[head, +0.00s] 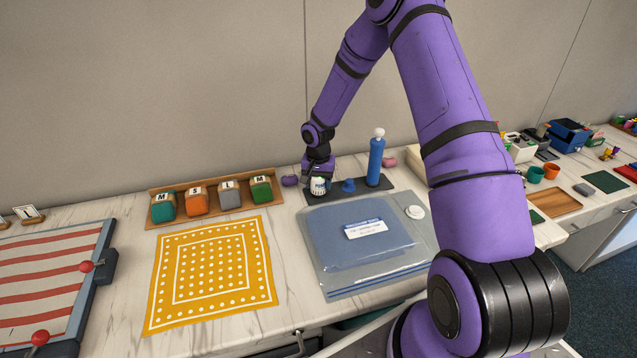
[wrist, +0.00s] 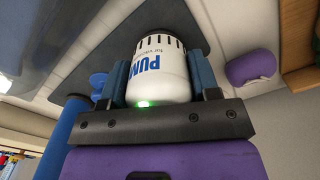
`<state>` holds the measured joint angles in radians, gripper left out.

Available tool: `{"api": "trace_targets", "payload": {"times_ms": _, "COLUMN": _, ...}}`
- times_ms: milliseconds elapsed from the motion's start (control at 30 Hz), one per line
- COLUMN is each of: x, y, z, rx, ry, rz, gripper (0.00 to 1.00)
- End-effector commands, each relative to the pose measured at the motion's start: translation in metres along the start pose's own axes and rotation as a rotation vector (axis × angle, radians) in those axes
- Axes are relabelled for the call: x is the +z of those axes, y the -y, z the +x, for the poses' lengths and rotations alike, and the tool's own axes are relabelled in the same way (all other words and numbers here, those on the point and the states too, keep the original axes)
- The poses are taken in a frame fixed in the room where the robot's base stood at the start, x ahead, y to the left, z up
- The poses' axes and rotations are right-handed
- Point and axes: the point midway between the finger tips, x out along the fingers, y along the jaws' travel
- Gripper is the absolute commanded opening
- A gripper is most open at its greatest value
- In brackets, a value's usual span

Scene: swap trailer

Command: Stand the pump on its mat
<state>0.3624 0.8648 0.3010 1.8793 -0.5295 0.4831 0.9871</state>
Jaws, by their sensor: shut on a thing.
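The pump (head: 319,187) is a white canister with blue "PUM" lettering and a dark slotted band at one end. It looks upright at the left end of the dark grey mat (head: 400,198). I cannot tell whether its base touches the mat. My gripper (head: 318,179) is shut on the pump from above. In the wrist view the pump (wrist: 162,72) sits between the two blue-grey fingers of my gripper (wrist: 160,80), with the mat (wrist: 190,22) beyond it. A green glow shows on the pump near the palm. Its far end is partly hidden.
A blue cone (head: 348,185) and a tall blue cylinder (head: 376,160) with a white ball top stand on the mat, right of the pump. A purple roll (head: 290,181) lies left of it. A clear blue pouch (head: 350,245) lies in front. Lettered blocks (head: 228,197) sit in a tray further left.

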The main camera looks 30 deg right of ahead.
Motion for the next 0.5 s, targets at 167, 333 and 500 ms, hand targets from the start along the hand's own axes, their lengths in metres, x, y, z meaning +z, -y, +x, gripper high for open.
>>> {"api": "trace_targets", "payload": {"times_ms": 167, "x": 0.0000, "y": -0.0001, "z": 0.0025, "rx": 0.000, "ry": 0.000, "rz": 0.001, "gripper": 0.67}}
{"api": "trace_targets", "payload": {"times_ms": 333, "x": 0.0000, "y": 0.0000, "z": 0.0023, "rx": 0.000, "ry": 0.000, "rz": 0.001, "gripper": 0.81}}
{"api": "trace_targets", "payload": {"times_ms": 500, "x": 0.0000, "y": 0.0000, "z": 0.0016, "rx": 0.000, "ry": 0.000, "rz": 0.000, "gripper": 0.81}}
